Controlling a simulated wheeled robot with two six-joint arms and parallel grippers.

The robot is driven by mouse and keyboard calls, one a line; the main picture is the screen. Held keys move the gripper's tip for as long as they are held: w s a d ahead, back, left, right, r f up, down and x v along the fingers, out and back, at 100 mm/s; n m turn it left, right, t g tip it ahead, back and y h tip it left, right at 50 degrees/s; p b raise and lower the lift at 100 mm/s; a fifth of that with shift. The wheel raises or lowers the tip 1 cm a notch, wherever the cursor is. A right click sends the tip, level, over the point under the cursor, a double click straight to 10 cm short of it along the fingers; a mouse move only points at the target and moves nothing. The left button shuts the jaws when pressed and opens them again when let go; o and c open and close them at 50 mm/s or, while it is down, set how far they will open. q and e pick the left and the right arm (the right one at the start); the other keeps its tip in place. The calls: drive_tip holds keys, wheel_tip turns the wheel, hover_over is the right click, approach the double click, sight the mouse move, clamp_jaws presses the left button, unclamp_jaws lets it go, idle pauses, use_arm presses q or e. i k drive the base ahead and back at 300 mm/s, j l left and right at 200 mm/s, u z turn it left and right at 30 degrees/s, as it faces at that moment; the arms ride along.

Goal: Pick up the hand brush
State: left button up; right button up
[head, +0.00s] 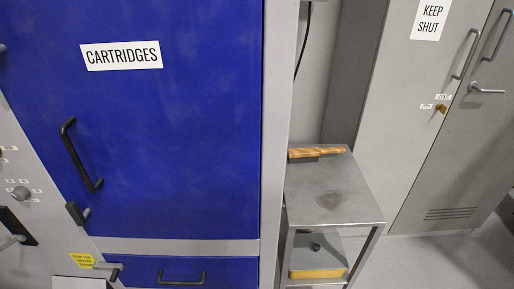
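The hand brush (317,153) appears to be the long wooden-brown object lying at the back edge of a small grey metal table (350,205). It lies crosswise, with a darker part showing below its left half; its bristles cannot be made out clearly. Neither of my grippers shows in the head view, and nothing is touching the brush.
A blue cabinet door labelled CARTRIDGES (190,130) with a black handle stands left of the table. A grey locker marked KEEP SHUT (410,120) stands right. A grey object with a yellow lower edge (318,273) sits on the lower shelf. Floor is clear at right.

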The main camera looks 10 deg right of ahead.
sight(311, 154)
drive_tip(key=i+l+u, duration=0.15)
drive_tip(key=l+u, duration=0.2)
drive_tip(key=l, duration=0.55)
drive_tip(key=l+u, duration=0.4)
drive_tip(key=l, duration=0.5)
drive_tip(key=l+u, duration=0.35)
drive_tip(key=l, duration=0.6)
